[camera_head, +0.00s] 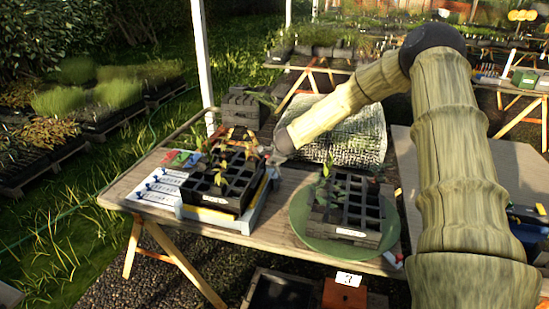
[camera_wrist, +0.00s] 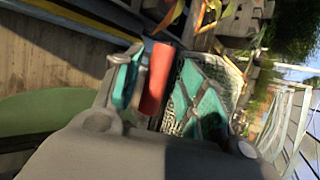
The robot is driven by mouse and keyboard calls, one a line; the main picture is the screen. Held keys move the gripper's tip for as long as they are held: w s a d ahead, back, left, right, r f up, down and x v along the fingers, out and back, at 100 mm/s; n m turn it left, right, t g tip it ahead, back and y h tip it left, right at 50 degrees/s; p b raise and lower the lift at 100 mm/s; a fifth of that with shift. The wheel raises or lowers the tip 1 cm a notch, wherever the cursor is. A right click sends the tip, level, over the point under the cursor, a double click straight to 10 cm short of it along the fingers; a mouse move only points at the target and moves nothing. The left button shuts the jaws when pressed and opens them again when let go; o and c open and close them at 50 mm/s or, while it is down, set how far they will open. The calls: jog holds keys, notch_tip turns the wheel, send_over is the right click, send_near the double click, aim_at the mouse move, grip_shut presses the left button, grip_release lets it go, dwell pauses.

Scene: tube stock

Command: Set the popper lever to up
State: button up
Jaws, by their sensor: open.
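The popper (camera_head: 250,213) is a pale blue-grey frame on the wooden table, under a black cell tray (camera_head: 213,188) with a few seedlings. My gripper (camera_head: 268,153) is at the tray's back right corner, small and partly lost against the clutter. In the wrist view my gripper (camera_wrist: 166,80) is open, with teal pads on both fingers. A red rounded handle, apparently the popper lever (camera_wrist: 155,78), stands between the fingers, closer to the left one. I cannot tell whether it touches that finger. The lever's base is hidden, and I cannot tell whether it is up or down.
A second black tray (camera_head: 345,208) sits on a green round plate (camera_head: 303,241) to the right. White cards with blue knobs (camera_head: 158,187) lie at the table's left.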

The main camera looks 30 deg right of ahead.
jog(key=v, duration=1.1)
jog(key=shift+s+d, duration=0.2)
jog(key=shift+d, duration=0.05)
dwell(0.3)
